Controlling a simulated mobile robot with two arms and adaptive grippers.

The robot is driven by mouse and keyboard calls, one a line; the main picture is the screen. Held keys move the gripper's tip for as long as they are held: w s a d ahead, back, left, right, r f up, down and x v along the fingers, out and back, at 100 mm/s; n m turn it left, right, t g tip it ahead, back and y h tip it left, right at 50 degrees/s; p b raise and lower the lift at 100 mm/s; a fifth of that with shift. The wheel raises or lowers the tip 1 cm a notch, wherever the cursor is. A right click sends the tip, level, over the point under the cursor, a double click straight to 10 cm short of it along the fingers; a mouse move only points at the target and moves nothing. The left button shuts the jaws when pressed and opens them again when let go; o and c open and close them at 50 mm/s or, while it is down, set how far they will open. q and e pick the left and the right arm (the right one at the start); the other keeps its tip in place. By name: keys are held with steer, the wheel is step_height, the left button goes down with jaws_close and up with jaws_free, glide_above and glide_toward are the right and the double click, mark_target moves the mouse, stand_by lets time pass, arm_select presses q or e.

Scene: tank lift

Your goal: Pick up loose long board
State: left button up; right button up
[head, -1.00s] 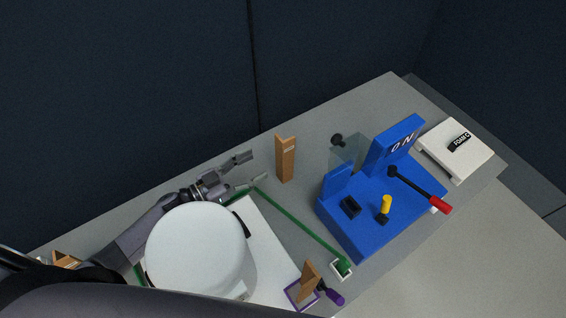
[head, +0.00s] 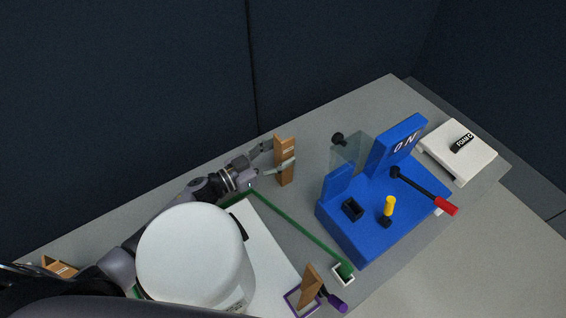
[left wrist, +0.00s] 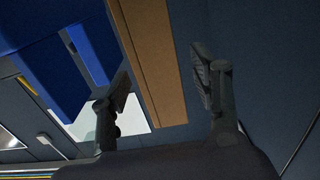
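A long brown board (head: 285,148) stands upright on the grey table, left of the blue machine. My left gripper (head: 281,155) is at the board, one finger on its left side and one reaching across its front. In the left wrist view the board (left wrist: 152,62) runs between the two spread fingers (left wrist: 165,92), with a visible gap to the right finger and a smaller one to the left. The gripper is open. My right gripper is not in view.
The blue machine (head: 360,226) with a red-handled lever (head: 427,192) stands to the right. A white cylindrical tank (head: 190,255) and green bar (head: 300,228) are nearer. A shorter brown piece (head: 310,284) is in a purple frame. A white box (head: 459,152) sits far right.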

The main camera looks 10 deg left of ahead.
arm_select(q)
steer(key=c, duration=1.2)
